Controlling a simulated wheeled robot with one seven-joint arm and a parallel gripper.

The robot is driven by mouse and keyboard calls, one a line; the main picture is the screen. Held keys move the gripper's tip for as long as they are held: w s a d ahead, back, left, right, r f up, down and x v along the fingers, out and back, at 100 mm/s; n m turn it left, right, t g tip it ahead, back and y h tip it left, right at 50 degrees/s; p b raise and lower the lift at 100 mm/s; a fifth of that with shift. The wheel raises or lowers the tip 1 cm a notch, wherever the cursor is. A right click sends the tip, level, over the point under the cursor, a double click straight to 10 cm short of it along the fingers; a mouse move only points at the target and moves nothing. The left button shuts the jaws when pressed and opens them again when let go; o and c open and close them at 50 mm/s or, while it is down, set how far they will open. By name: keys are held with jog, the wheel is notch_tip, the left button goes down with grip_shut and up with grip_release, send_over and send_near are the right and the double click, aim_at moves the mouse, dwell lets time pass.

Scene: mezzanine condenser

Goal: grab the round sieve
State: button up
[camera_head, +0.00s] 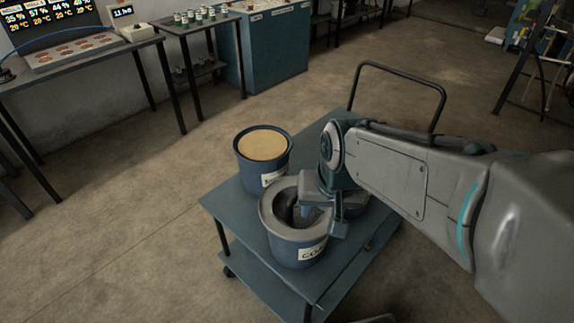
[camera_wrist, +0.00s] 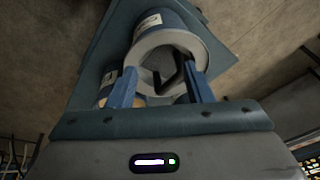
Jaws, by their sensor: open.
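No separate round sieve is plain to me. A blue tub (camera_head: 298,254) with a broad grey rim and a label starting "CO" stands on the cart. Its opening shows something dark and grainy inside; I cannot tell whether a sieve is in it. My gripper (camera_head: 322,212) is over the right side of this opening, fingers apart and seemingly empty. In the wrist view the gripper (camera_wrist: 160,70) spreads its two blue fingers across the grey-rimmed tub (camera_wrist: 150,43). I cannot tell whether they touch it. Another round dark vessel (camera_head: 354,203) is partly hidden behind my gripper.
A blue tub of tan material (camera_head: 263,146) stands behind the grey-rimmed one. Both are on a blue two-shelf cart (camera_head: 226,202) with a tall handle (camera_head: 398,77). Benches (camera_head: 85,57) and a blue cabinet (camera_head: 277,48) line the back. The floor left of the cart is clear.

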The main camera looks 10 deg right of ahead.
jog(key=w+f+m+p, duration=0.1)
jog(key=w+m+p, duration=0.2)
jog(key=w+m, duration=0.7)
jog(key=shift+n+t, duration=0.4)
jog(key=shift+n, duration=0.3)
jog(key=x, duration=0.3)
jog(key=w+b+x, duration=0.1)
jog(key=x, duration=0.2)
jog(key=w+b+x, duration=0.1)
jog(key=x, duration=0.3)
jog(key=shift+w+r, duration=0.15)
jog(key=shift+r, duration=0.2)
jog(key=shift+d+b+x, duration=0.2)
jog(key=shift+b+x, duration=0.25)
jog(key=shift+x, duration=0.9)
jog(key=shift+d+b+x, duration=0.25)
jog(key=shift+b+x, duration=0.15)
jog(key=shift+x, duration=0.9)
jog(key=shift+c, duration=0.4)
grip_shut()
